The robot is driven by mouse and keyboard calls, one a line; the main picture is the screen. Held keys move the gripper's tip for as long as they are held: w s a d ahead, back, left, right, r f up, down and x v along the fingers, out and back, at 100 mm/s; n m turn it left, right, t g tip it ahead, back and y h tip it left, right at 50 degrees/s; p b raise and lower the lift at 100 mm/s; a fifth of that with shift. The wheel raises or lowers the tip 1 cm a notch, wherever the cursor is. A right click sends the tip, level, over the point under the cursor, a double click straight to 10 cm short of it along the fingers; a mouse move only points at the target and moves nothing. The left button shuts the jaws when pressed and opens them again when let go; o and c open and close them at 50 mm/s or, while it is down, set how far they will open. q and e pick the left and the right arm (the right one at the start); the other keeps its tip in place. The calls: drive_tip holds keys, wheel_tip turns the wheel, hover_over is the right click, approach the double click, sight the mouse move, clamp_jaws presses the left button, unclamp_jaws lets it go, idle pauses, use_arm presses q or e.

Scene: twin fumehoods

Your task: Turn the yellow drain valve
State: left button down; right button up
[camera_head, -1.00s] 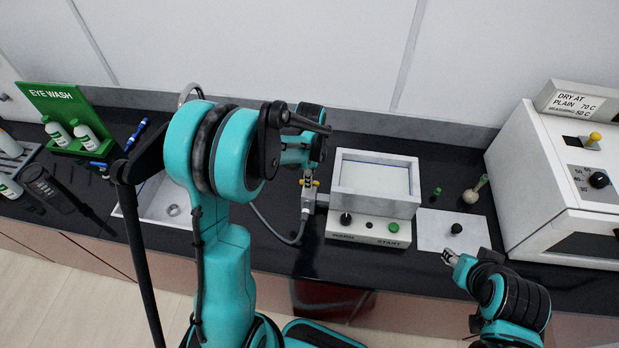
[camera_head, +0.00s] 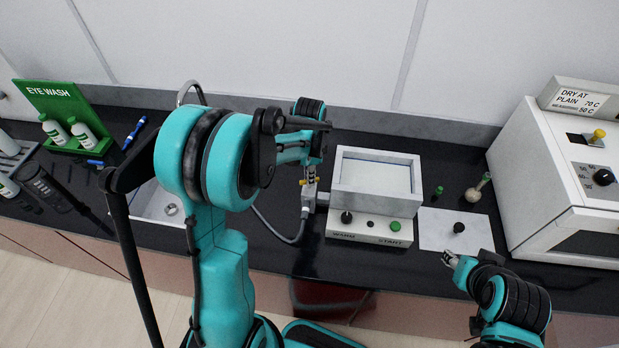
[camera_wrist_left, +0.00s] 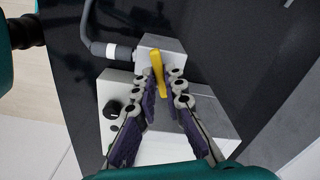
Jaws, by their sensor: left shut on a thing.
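The yellow drain valve (camera_wrist_left: 157,75) is a short yellow lever on a grey block at the side of the white bath unit (camera_wrist_left: 113,84). My left gripper (camera_wrist_left: 160,88) has its dark-padded fingers on either side of the lever's near end, shut on it. In the head view a bit of the yellow valve (camera_head: 302,182) shows at the left gripper (camera_head: 309,174), beside the bath unit (camera_head: 376,205); the fingers largely hide it. My right gripper (camera_head: 449,259) is at the front edge of the counter, near a white plate; its jaw opening is too small to judge.
A grey hose (camera_head: 284,239) runs from the valve across the counter. A sink (camera_head: 152,207) and green eye wash stand (camera_head: 62,110) are on the left. A white dryer (camera_head: 550,180) stands on the right. The white plate (camera_head: 438,226) bears a black knob (camera_head: 458,228).

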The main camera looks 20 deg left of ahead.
use_arm(q)
drive_tip(key=n+b, duration=0.1)
drive_tip(key=n, duration=0.5)
drive_tip(key=shift+b, duration=0.35)
drive_tip(key=n+b, duration=0.1)
drive_tip(key=n, duration=0.5)
idle(0.4)
drive_tip(key=c, duration=1.6)
unclamp_jaws()
drive_tip(key=shift+r, duration=0.15)
wheel_tip(320, 180, up, 12)
drive_tip(key=shift+f, duration=0.2)
